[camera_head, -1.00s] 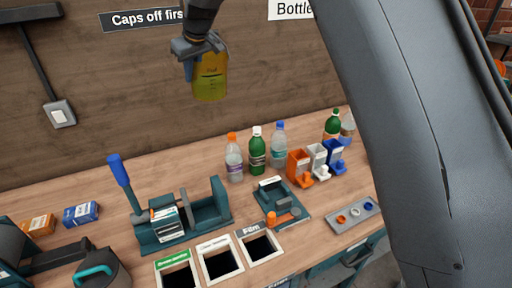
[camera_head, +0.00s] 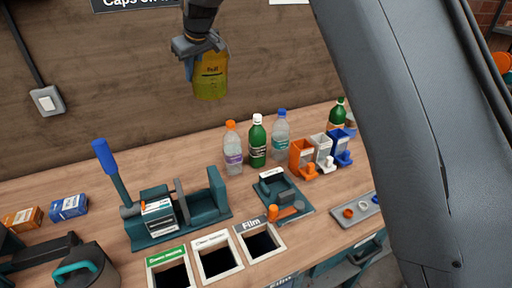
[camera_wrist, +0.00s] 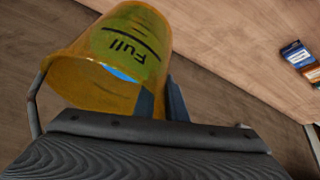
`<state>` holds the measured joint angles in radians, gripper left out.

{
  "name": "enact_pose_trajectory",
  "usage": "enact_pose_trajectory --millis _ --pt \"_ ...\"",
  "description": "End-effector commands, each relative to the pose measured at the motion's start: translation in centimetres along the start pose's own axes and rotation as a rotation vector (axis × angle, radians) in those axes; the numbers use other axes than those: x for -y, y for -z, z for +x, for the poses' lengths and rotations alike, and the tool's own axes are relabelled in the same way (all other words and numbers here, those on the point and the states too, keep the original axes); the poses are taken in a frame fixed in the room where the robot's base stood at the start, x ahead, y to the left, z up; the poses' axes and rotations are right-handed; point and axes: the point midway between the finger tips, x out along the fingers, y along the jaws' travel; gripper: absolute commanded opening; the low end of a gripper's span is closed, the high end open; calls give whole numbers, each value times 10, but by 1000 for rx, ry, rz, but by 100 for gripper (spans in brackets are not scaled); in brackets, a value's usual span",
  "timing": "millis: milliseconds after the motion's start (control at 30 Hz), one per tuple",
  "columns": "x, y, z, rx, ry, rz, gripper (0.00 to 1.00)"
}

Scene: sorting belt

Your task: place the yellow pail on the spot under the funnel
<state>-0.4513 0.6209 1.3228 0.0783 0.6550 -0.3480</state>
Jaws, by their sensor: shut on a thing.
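The yellow pail (camera_head: 211,80) is see-through, with a "Full" label and a line on its side. My gripper (camera_head: 190,62) is shut on the pail's wall and holds it in the air above the bench, in front of the wall. In the wrist view the yellow pail (camera_wrist: 118,52) shows with its label and its open mouth toward the camera. The fingers of my gripper (camera_wrist: 163,103) are at its rim, and a thin handle hangs at the left. I cannot make out a funnel or the spot under it in these views.
On the bench (camera_head: 90,190) stand bottles (camera_head: 257,145), coloured dispensers (camera_head: 302,155), a teal press with a blue lever (camera_head: 110,165), and a small teal device (camera_head: 280,190). Framed openings, one marked Film (camera_head: 259,241), line the front. Small boxes (camera_head: 68,207) lie at left.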

Motion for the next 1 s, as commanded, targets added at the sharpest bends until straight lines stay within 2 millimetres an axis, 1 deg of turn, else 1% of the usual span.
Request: enact_pose_trajectory --millis 33,233,300,400,500,600,767,1000 --pt "-1 -3 13 -4 -1 -1 0" --pt "-4 -14 44 -4 -1 -1 0" --pt "2 -33 70 5 2 -1 0" --pt "6 -50 100 3 1 -2 0" --pt "8 -64 124 0 0 -1 0" --pt "10 -74 140 -1 0 -1 0" --pt "12 -83 156 -2 0 -1 0" --pt "17 -102 187 -1 0 -1 0"
